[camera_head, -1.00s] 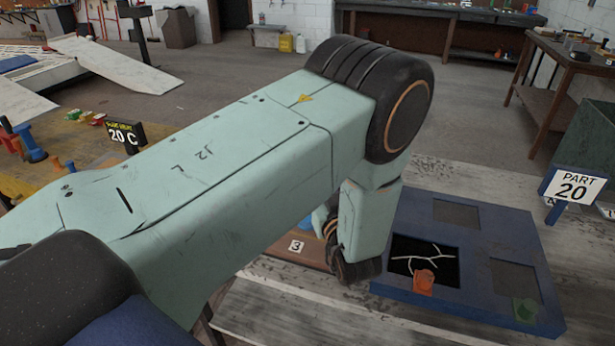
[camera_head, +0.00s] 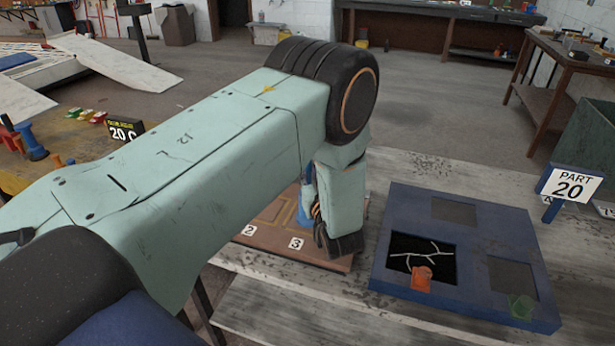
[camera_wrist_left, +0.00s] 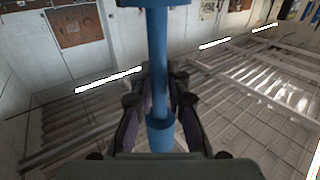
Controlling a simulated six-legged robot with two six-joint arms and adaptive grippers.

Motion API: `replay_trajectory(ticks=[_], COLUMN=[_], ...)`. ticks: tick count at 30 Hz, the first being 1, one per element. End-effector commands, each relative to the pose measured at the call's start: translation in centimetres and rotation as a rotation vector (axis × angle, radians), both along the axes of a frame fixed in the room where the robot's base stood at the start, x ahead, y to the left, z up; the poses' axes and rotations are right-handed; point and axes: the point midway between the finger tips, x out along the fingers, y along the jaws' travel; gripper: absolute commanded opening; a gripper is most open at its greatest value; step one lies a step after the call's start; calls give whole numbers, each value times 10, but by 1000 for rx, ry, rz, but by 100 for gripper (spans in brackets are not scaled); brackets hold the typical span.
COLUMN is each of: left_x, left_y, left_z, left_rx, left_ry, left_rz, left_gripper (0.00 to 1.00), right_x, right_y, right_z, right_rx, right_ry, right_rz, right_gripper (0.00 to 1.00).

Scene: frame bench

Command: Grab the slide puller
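The blue slide puller (camera_wrist_left: 157,60) runs upright through the middle of the left wrist view, a shaft with a thicker collar at its lower end. My left gripper (camera_wrist_left: 158,98) has its dark fingers closed on both sides of the shaft. In the head view, a strip of the blue puller (camera_head: 306,203) shows beside my left wrist, above the brown numbered board (camera_head: 272,236). The gripper's fingertips and much of the puller are hidden there by my arm. My right gripper is in neither view.
A blue panel (camera_head: 465,207) with square openings lies right of the board; one opening holds white branching lines. An orange piece (camera_head: 421,279) and a green piece (camera_head: 521,307) sit on it. A "PART 20" sign (camera_head: 571,186) stands at right. Left is a yellow-brown bench (camera_head: 70,145).

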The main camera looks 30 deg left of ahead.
Motion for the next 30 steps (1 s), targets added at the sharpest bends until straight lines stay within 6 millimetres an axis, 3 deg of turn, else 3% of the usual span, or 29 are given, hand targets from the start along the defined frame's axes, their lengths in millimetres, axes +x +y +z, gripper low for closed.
replay_trajectory(ticks=[4,30], left_x=[0,1], left_y=[0,0], left_z=[0,5], left_rx=[-1,3], left_ry=[1,-6], left_rz=[1,0], left_gripper=[0,0], right_x=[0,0], right_y=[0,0], right_z=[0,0], right_rx=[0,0], right_ry=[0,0], right_rz=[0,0], right_gripper=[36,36])
